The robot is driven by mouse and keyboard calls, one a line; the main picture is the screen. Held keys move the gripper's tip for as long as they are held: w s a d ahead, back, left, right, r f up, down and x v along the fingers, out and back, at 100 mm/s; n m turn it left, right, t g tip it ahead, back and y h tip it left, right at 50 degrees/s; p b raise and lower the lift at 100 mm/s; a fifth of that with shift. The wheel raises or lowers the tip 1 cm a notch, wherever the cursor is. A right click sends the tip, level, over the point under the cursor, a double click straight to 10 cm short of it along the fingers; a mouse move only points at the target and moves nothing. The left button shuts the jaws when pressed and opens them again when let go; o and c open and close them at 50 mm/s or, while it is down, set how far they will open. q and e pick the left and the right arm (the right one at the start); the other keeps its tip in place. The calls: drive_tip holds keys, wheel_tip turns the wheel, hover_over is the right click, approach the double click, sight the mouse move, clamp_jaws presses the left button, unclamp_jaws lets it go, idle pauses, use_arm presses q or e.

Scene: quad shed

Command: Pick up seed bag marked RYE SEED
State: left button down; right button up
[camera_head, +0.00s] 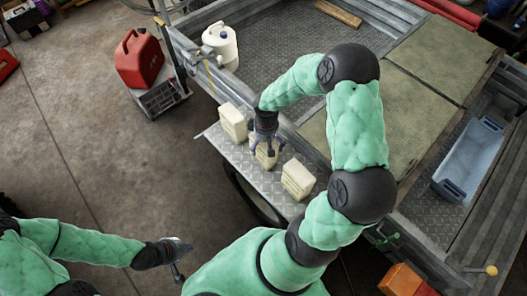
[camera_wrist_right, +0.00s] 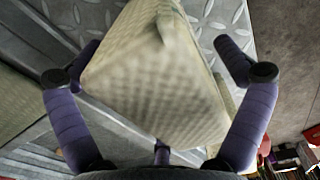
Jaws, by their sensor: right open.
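Three cream seed bags stand on a diamond-plate ledge (camera_head: 222,150): a left bag (camera_head: 232,122), a middle bag (camera_head: 266,157) and a right bag (camera_head: 298,180). No lettering can be read, so I cannot tell which is RYE SEED. My right gripper (camera_head: 266,147) is over the middle bag, fingers pointing down and partly covering it. In the right wrist view a quilted cream bag (camera_wrist_right: 160,85) lies between the open, spread fingers, and I cannot tell whether they touch it. My left gripper (camera_head: 177,258) is low at the left, apart from the bags, its fingers spread and empty.
A metal trailer bed (camera_head: 270,50) lies behind the ledge, with a white jug (camera_head: 220,45) and a blue-grey tub (camera_head: 468,160). A red fuel can (camera_head: 138,60) stands at the upper left. Concrete floor (camera_head: 100,140) is clear at the left.

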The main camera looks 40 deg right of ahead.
drive_tip(key=c, duration=1.6)
